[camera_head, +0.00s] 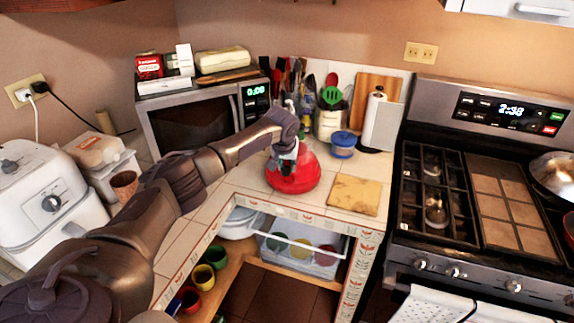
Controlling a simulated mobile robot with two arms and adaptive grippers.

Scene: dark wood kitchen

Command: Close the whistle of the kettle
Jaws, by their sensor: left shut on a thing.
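The red kettle (296,181) stands upright on the tiled counter (240,181), in front of the utensils. My left arm reaches in from the left. My left gripper (286,158) is at the top of the kettle, over its left side, and is shut on part of it. The gripper and wrist cover much of the kettle's top, so the whistle and spout are hidden or too small to make out. I cannot tell whether the whistle is open or closed. My right gripper is not in view.
A microwave (190,125) stands behind my left arm. The stove (470,200) is further right.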

